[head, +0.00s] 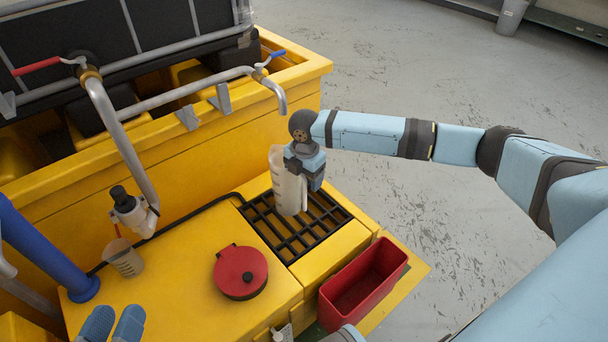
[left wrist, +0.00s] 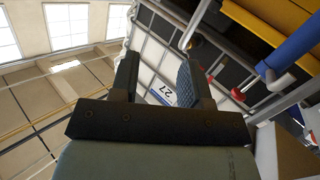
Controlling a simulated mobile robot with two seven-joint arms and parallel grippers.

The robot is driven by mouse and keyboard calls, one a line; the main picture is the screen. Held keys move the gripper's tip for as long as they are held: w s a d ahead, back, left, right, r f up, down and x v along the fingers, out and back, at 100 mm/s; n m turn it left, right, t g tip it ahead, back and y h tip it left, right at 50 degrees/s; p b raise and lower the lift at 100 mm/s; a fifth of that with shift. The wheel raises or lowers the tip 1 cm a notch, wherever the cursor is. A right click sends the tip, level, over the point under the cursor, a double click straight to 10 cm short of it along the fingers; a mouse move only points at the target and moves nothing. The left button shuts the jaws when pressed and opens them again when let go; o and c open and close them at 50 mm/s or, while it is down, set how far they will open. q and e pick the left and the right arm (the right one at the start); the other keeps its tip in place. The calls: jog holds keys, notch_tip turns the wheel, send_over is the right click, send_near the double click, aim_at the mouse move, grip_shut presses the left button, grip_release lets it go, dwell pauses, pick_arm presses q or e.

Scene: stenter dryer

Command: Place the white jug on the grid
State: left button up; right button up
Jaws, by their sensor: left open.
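The white jug (head: 288,186), tall and translucent, stands upright at the black grid (head: 322,214) in the head view, its base over the bars near the back. I cannot tell whether the base touches them. My right gripper (head: 303,172) is at the jug's upper right side, shut on it by the handle; its fingertips are partly hidden. My left gripper (head: 114,324) is at the bottom left of the head view, open and apart from the jug. In the left wrist view its two fingers (left wrist: 160,82) are spread with nothing between them.
A red round lid (head: 240,272) and a small beaker (head: 124,258) are on the yellow top left of the grid. A red bin (head: 362,283) is in front right. A metal spout (head: 275,92) hangs behind the jug. A blue pipe (head: 45,250) rises at left.

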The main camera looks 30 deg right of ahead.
pick_arm(q)
jog(key=shift+f, duration=0.1)
pick_arm(e)
notch_tip(320, 180, up, 12)
jog(key=p, duration=0.6)
jog(key=s+a+f+m+t+y, duration=0.2)
jog(key=s+a+m+t+y, duration=0.3)
jog(key=a, duration=0.7)
jog(key=s+a+f+m+t+y, duration=0.1)
jog(key=s+a+y, duration=0.2)
jog(key=s+a, duration=0.75)
pick_arm(q)
notch_tip(320, 180, up, 8)
jog(key=n+t, duration=0.1)
jog(key=t, duration=0.2)
jog(key=shift+a, duration=0.3)
pick_arm(e)
jog(key=s+r+m+t, duration=0.4)
jog(key=r+m+t, duration=0.1)
jog(key=r+m, duration=0.1)
jog(key=s+d+r+m+t+y, duration=0.1)
jog(key=s+r+m+t, duration=0.2)
jog(key=r+m+t, duration=0.3)
notch_tip(320, 180, up, 2)
jog(key=shift+s+d+r+m, duration=0.15)
jog(key=shift+s+d+m, duration=0.15)
jog(key=shift+m, duration=0.2)
pick_arm(q)
jog(key=shift+s+f, duration=0.1)
